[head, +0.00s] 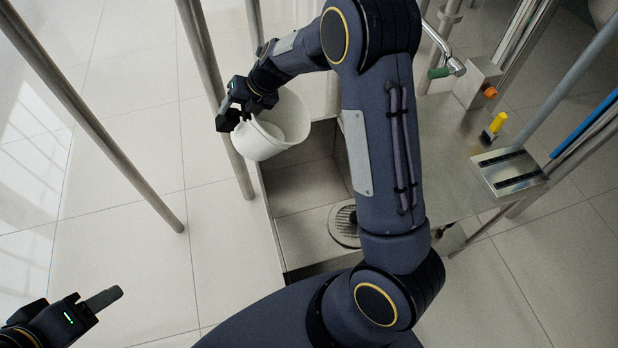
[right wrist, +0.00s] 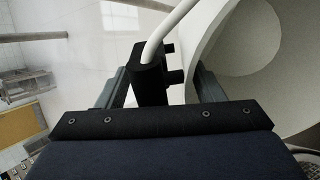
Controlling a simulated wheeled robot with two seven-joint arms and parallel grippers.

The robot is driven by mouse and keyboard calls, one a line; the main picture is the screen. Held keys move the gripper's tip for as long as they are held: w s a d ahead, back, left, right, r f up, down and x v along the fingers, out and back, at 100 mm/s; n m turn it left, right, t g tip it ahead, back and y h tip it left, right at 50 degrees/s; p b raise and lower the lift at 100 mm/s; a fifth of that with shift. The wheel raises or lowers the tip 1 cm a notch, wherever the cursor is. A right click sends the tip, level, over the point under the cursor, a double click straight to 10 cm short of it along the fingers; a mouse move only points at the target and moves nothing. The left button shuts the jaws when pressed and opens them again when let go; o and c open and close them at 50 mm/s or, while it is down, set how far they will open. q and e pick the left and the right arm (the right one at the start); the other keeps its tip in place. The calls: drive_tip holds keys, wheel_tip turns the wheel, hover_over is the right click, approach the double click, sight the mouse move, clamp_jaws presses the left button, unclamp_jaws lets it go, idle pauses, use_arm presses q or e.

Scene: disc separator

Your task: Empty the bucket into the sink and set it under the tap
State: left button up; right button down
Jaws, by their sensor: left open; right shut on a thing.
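The white bucket (head: 272,130) hangs tilted over the left rim of the steel sink (head: 300,187) in the head view. My right gripper (head: 232,117) is shut on the bucket's handle at its left side. In the right wrist view the fingers close around a dark grip (right wrist: 150,78) on the white handle, and the bucket (right wrist: 250,60) fills the right side. My left gripper (head: 88,308) is open and empty at the lower left, away from the sink.
A round drain grate (head: 344,226) lies in the sink floor. On the steel counter right of the sink are a box with an orange knob (head: 489,92), a yellow-topped item (head: 496,124) and a slotted plate (head: 508,172). Metal posts (head: 90,115) stand left; open tiled floor lies there.

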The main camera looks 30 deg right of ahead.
sight(259, 125)
drive_tip(key=shift+r, duration=0.1)
drive_tip(key=s+d+t+y+b, duration=0.1)
drive_tip(key=b, duration=0.4)
drive_tip(key=shift+d, duration=0.25)
drive_tip(key=shift+s+d+r+y+b, duration=0.2)
drive_tip(key=shift+r+y+b, duration=0.1)
drive_tip(key=shift+b, duration=0.35)
drive_tip(key=shift+r+t, duration=0.15)
drive_tip(key=shift+t, duration=0.15)
drive_tip(key=shift+f+b, duration=0.2)
drive_tip(key=shift+b, duration=0.15)
drive_tip(key=s+d+t+y+b, duration=0.1)
drive_tip(key=s+d+b, duration=0.1)
drive_tip(key=b, duration=0.4)
drive_tip(key=shift+r+y, duration=0.1)
drive_tip(key=shift+y, duration=0.3)
